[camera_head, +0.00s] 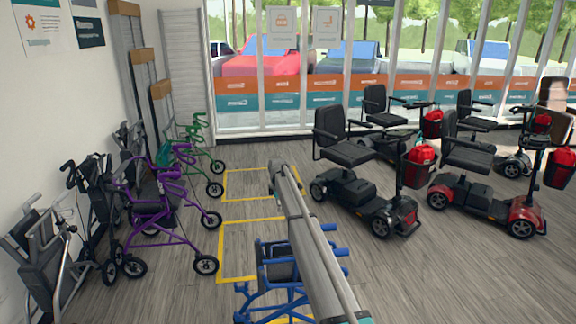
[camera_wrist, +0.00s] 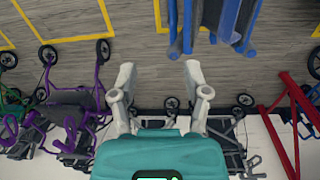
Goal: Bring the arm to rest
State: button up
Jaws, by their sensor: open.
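My gripper (camera_wrist: 159,78) shows in the wrist view with its two pale fingers spread apart. Only floor shows between the fingertips, and nothing is held. In the head view my arm (camera_head: 300,225) reaches from the bottom edge up to the middle of the floor; I cannot make out the gripper there. A blue walker frame (camera_head: 335,252) stands partly behind my arm, and blue tubes (camera_wrist: 228,22) show ahead of the gripper at the top of the wrist view.
A purple rollator (camera_head: 160,222), a green one (camera_head: 197,135) and folded grey ones (camera_head: 48,262) line the left wall. Scooters, one with a red base (camera_head: 470,197), stand at right. A red frame (camera_wrist: 283,140) is right in the wrist view. Yellow-marked floor (camera_head: 245,210) is partly clear.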

jog(key=s+d+m, duration=0.6)
jog(key=s+d, duration=0.2)
jog(key=s, duration=1)
jog(key=s+d+m, duration=0.7)
jog(key=s+d, duration=0.1)
jog(key=s, duration=1)
jog(key=s+d+m, duration=0.6)
jog(key=s+d, duration=0.3)
jog(key=s, duration=0.9)
jog(key=shift+m+g, duration=0.3)
jog(key=shift+m, duration=0.1)
jog(key=shift+a, duration=0.1)
